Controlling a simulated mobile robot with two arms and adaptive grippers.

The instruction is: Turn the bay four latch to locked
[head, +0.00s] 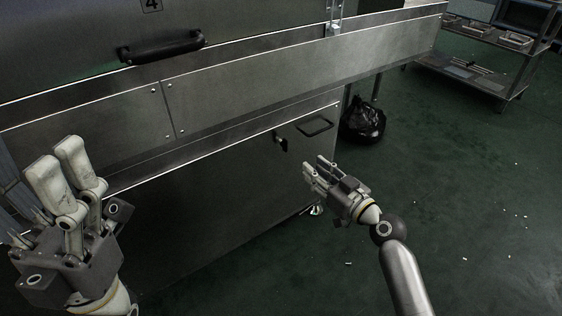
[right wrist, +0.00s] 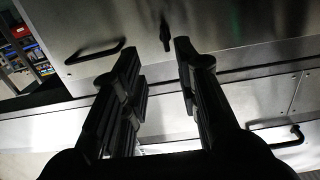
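A small black turn latch (head: 280,142) sits on the lower steel panel, left of a black loop handle (head: 315,126). Its lever hangs roughly downward. In the right wrist view the latch (right wrist: 165,37) shows beyond the fingertips. I cannot tell which position counts as locked. My right gripper (head: 316,165) is open and empty, in front of the lower panel, apart from the latch. My left gripper (head: 57,160) is open and empty at the lower left.
A steel clasp (head: 335,20) stands on the upper ledge. A black rubbish bag (head: 364,121) lies on the green floor beside the dryer. A steel trolley (head: 480,78) with trays is at the upper right. The floor on the right is mostly clear.

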